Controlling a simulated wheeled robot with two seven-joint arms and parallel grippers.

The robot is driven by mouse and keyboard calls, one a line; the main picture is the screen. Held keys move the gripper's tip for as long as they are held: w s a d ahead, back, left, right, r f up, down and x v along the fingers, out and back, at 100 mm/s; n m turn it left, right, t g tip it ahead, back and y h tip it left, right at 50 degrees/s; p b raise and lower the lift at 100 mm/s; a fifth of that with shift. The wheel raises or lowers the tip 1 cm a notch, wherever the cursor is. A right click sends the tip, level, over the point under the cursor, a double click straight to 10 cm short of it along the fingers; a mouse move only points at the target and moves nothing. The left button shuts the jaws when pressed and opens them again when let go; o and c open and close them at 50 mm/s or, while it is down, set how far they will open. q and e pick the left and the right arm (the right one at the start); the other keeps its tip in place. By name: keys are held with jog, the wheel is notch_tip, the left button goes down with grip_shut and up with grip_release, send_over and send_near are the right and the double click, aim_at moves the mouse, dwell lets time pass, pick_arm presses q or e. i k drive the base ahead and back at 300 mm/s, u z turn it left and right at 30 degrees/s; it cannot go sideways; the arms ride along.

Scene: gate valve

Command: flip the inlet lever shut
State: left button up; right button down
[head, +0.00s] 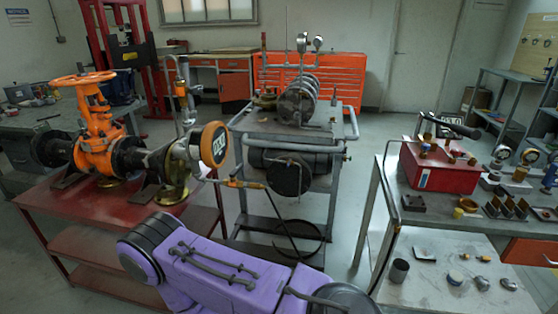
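An orange gate valve (97,135) with a handwheel on top stands on a red table, with dark flanged pipe on both sides. A round orange-rimmed gauge (214,144) with a digital display sits at the right end of the pipe. A small orange lever-like fitting (244,184) lies roughly level just right of the gauge, where a dark hose joins. Another small orange part (181,89) sits on an upright thin pipe behind. I cannot tell which is the inlet lever. My purple arm crosses the foreground below the valve; neither gripper shows.
A grey cart (335,140) with a pump and gauges stands behind the valve's right side. A bench (405,240) at the right holds a red box (436,167) and several small parts. Open floor (345,215) lies between the cart and the bench.

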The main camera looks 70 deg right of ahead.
aim_at(232, 173)
jog(key=k, duration=0.25)
jog(key=z, duration=1.6)
jog(key=i, duration=0.65)
jog(key=u, duration=0.05)
